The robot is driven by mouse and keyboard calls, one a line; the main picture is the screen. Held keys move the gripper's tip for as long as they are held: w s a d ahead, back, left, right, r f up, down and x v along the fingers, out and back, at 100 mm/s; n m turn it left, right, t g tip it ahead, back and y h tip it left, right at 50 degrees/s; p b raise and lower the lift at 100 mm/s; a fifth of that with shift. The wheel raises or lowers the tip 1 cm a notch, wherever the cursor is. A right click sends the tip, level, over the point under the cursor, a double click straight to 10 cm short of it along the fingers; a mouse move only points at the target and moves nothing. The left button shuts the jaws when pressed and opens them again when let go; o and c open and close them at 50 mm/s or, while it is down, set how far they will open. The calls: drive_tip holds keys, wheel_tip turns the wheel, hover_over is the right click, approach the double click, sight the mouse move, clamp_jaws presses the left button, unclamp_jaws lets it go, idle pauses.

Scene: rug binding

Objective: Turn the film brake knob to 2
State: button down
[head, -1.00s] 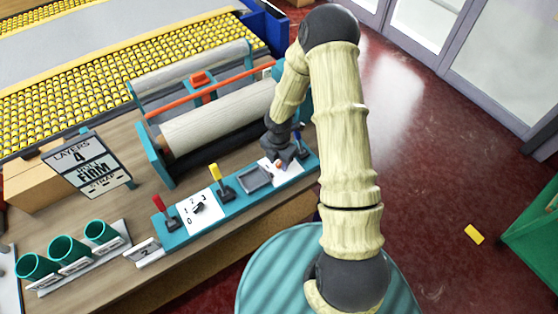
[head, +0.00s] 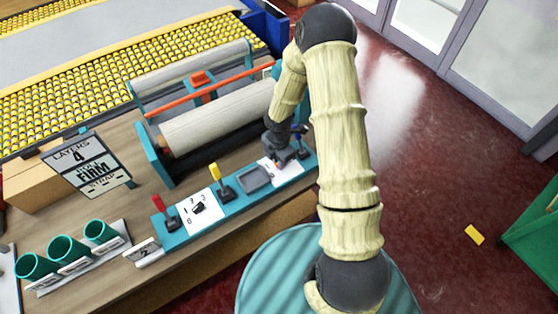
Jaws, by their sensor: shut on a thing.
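A teal control strip (head: 235,205) runs along the front edge of the bench. My gripper (head: 281,161) points down at the white plate (head: 267,163) near the strip's right end. It is shut on a small knob there, which its fingers mostly hide, so the pointer and numerals cannot be read. A second white plate with a black knob (head: 198,208) and numerals around it sits at the strip's left part, apart from my gripper. No label in view says which knob is the film brake.
A grey tray (head: 254,179) lies between. The wrapping roller (head: 215,120) is behind. A sign (head: 88,163) reads layers 4, firm.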

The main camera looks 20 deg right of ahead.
drive_tip(key=m, duration=0.4)
drive_tip(key=shift+w+b, duration=0.2)
drive_tip(key=shift+b, duration=0.15)
drive_tip(key=m+b, duration=0.1)
drive_tip(key=m, duration=0.4)
drive_tip(key=shift+w, duration=0.2)
drive_tip(key=m, duration=0.2)
drive_tip(key=m+b, duration=0.1)
drive_tip(key=m, duration=0.1)
drive_tip(key=shift+w+d+m, duration=0.1)
drive_tip(key=shift+w+m, duration=0.1)
drive_tip(key=shift+m, duration=0.1)
drive_tip(key=shift+w+d+m+b, duration=0.1)
drive_tip(key=shift+m+b, duration=0.2)
drive_tip(key=shift+m, duration=1.5)
drive_tip(key=c, duration=1.4)
unclamp_jaws()
drive_tip(key=shift+r, duration=0.1)
wheel_tip(320, 180, up, 17)
drive_tip(key=b, duration=0.1)
drive_tip(key=shift+r, duration=0.15)
